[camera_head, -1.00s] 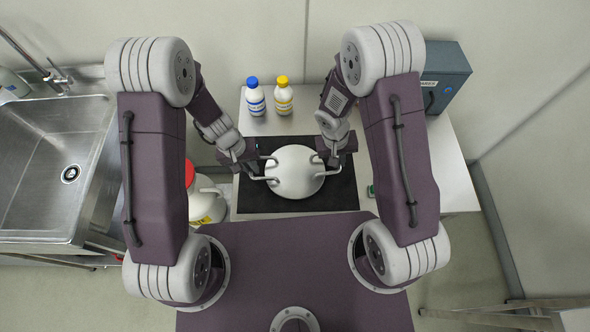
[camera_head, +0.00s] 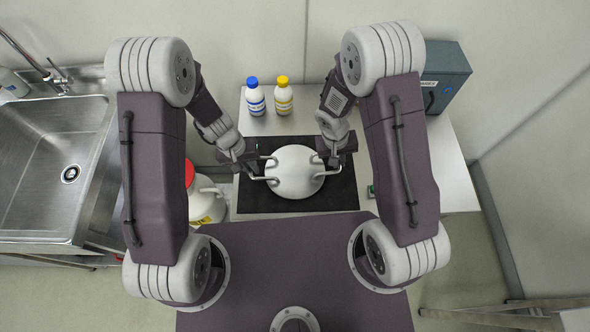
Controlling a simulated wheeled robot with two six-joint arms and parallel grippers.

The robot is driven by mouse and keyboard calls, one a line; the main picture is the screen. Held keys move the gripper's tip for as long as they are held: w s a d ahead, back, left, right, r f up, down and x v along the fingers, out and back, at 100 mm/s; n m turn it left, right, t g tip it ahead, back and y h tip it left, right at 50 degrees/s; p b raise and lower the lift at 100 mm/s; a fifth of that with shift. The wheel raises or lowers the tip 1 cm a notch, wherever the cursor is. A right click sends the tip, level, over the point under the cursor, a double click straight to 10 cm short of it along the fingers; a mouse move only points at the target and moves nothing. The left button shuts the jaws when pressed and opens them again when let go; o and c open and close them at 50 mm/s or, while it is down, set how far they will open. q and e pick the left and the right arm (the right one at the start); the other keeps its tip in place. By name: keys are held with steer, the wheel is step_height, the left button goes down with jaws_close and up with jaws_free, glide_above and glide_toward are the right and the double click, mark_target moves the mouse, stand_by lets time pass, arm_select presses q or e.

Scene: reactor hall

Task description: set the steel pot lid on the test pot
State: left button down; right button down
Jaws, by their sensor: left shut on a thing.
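The steel pot lid (camera_head: 295,172) shows as a round, pale, smooth disc over the black mat. My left gripper (camera_head: 268,170) is at its left edge, shut on it. My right gripper (camera_head: 322,165) is at its upper right edge; whether its jaws are open or shut is unclear. The test pot is not visible apart from the disc; the disc and my grippers hide what lies underneath. I cannot tell from above whether the lid touches the pot or hangs above it.
The black mat (camera_head: 335,195) lies on a pale bench (camera_head: 450,165). A blue-capped bottle (camera_head: 255,100) and a yellow-capped bottle (camera_head: 284,99) stand behind it. A grey-blue box (camera_head: 447,75) is at back right. A red-capped jug (camera_head: 205,200) and a steel sink (camera_head: 50,165) are left.

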arm_select(q)
steer(key=shift+w+r, duration=0.1)
steer(key=shift+r, duration=0.05)
arm_select(e)
steer(key=shift+w+r, duration=0.1)
steer(key=shift+r, duration=0.05)
